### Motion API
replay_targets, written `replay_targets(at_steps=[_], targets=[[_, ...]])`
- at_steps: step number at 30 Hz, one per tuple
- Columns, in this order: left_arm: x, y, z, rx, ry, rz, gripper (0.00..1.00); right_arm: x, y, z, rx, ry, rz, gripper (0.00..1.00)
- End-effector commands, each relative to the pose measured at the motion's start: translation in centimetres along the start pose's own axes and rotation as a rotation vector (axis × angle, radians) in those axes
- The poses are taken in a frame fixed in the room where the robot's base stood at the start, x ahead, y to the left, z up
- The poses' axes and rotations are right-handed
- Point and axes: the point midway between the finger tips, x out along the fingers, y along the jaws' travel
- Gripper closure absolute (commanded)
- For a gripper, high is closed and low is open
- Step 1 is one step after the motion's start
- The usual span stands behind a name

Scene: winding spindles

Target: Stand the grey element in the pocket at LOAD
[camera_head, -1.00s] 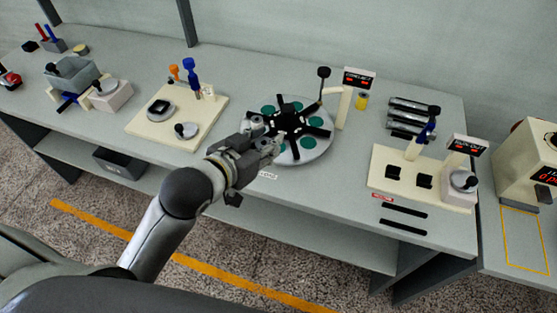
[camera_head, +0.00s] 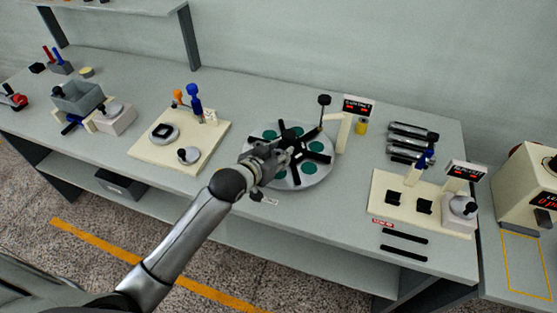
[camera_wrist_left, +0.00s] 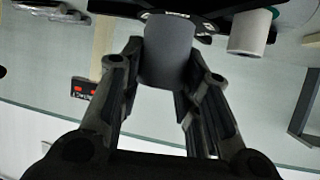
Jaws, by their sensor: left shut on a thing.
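My left gripper (camera_head: 270,157) is over the near-left part of the round turntable (camera_head: 312,181), close to the front label (camera_head: 268,201), which is too small to read. In the left wrist view the same gripper (camera_wrist_left: 158,88) has its two fingers on either side of the grey element (camera_wrist_left: 167,50), a dark grey cylinder, and is shut on it. The turntable has a black spoked hub (camera_head: 291,146) and green round spots (camera_head: 309,168) between the spokes. The pocket under the element is hidden by the gripper. My right gripper is not in view.
A black-knobbed lever (camera_head: 324,100) and a display (camera_head: 357,106) stand behind the turntable. A cream board (camera_head: 165,145) lies left and a cream station (camera_head: 440,212) right. A pale cylinder (camera_wrist_left: 250,32) is close beside the element in the wrist view.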

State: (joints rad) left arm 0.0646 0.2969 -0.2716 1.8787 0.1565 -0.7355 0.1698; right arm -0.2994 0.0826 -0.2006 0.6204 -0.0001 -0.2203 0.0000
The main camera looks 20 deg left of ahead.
Motion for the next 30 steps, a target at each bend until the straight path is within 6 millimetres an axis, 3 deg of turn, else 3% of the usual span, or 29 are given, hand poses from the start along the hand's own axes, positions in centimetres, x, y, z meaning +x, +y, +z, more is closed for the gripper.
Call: replay_targets(at_steps=[10,22,23,27,30], targets=[[1.9,-0.2,2.9,0.0,-0.003,0.0,0.92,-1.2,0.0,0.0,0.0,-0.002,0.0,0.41],[2.2,-0.2,3.4,0.0,0.0,0.0,0.92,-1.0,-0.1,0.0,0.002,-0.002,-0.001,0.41],[2.2,-0.2,3.5,0.0,-0.001,0.0,0.67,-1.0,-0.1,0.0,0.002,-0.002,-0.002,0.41],[2.2,-0.2,3.4,0.0,-0.001,0.0,0.49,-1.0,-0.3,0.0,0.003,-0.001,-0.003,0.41],[2.2,-0.2,3.4,0.0,-0.001,0.0,0.47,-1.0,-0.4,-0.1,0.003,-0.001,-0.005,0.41]])
